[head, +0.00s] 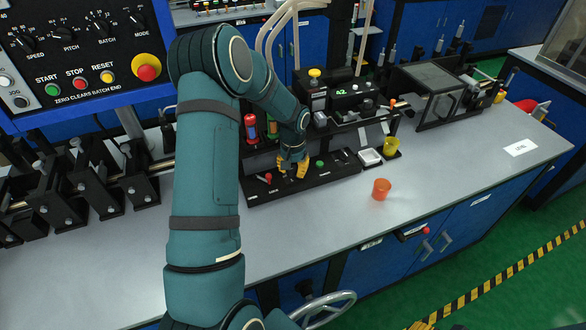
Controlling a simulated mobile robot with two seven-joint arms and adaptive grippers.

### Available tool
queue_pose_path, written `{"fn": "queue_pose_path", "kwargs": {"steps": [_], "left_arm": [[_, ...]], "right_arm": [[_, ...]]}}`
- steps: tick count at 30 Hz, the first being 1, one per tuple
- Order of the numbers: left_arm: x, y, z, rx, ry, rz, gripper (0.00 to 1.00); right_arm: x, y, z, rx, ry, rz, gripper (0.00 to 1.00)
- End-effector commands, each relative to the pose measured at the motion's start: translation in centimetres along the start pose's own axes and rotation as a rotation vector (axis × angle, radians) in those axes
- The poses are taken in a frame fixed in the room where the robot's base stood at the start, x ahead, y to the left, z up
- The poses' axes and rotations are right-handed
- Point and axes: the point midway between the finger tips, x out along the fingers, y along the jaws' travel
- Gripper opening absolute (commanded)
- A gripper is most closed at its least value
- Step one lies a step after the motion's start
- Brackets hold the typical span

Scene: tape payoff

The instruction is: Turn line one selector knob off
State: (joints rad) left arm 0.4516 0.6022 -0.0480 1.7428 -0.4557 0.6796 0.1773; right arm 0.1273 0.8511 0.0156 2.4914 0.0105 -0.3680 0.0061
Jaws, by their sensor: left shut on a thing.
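My left arm comes up from the bottom and bends down over the bench. Its gripper (294,170) has yellow fingertips and is at the low black control panel (255,197). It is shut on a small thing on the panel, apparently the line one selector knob. The fingers hide that knob, so I cannot tell which way it points. A red-tipped lever (268,178) stands left of the gripper and a green button (320,164) sits right of it.
An orange cup (381,189) stands on the grey bench top (440,165) right of the panel. Red and green bottles (251,128) stand close behind the gripper. The front of the bench is clear.

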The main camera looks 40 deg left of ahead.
Motion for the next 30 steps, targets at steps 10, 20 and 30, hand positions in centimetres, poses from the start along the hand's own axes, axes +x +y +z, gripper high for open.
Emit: {"fn": "queue_pose_path", "kwargs": {"steps": [10,20,30], "left_arm": [[0.08,0.01,0.06,0.036,-0.002,0.000,0.00],[0.09,0.01,0.07,0.035,-0.002,0.000,0.59],[0.03,0.00,0.02,0.034,-0.001,0.000,0.64]], "right_arm": [[-0.01,0.00,-0.02,0.000,0.000,0.000,0.47],[0.00,0.00,-0.01,0.000,0.000,0.000,0.47],[-0.01,-0.01,-0.01,0.000,0.000,0.000,0.47]]}}
